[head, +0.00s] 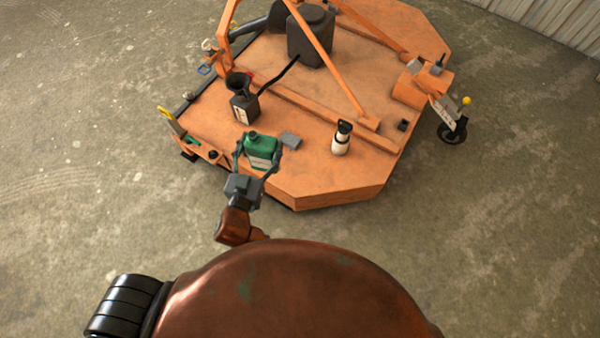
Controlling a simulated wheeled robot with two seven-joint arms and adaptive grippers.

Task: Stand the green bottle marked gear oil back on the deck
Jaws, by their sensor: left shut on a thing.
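The green bottle (261,148) with a pale label shows near the front edge of the orange deck (310,178). My left gripper (259,155) is shut on it, with one finger on each side of the bottle. The bottle looks about upright. I cannot tell whether its base touches the deck or hangs a little above it. The lettering on its label is too small to read. My right gripper is not in view.
A dark jug with a funnel (242,104) stands behind the bottle. Orange bars (335,70) cross above the deck. Bare deck lies between the grey block and white bottle.

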